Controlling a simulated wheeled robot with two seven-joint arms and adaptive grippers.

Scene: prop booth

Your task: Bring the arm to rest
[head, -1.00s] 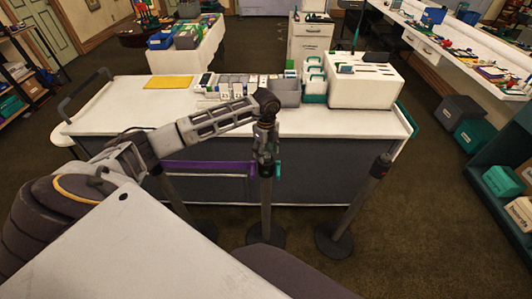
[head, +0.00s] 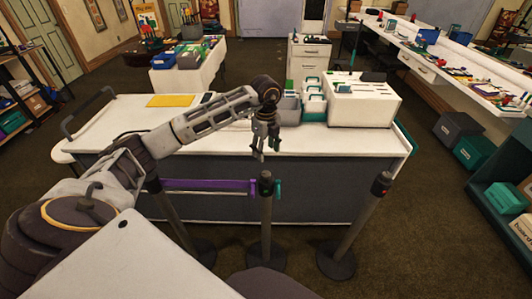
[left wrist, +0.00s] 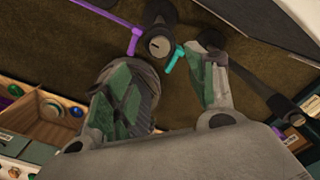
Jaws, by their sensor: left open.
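My left arm comes in from the left in the head view and reaches across the white table (head: 110,127). My left gripper (head: 266,150) hangs fingers down near the table's front edge, just above a barrier post (head: 265,215). It is open, and I see nothing between its fingers. In the left wrist view the two green-padded fingers (left wrist: 178,98) are spread apart, with the post's top (left wrist: 160,42) beyond them. My right gripper is not in view.
A purple belt (head: 212,185) runs along the table front to the middle post. Another post (head: 362,225) stands to the right. On the table are a white box (head: 362,105), a grey bin (head: 289,112) and a yellow sheet (head: 170,101). Carpet is open at the right.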

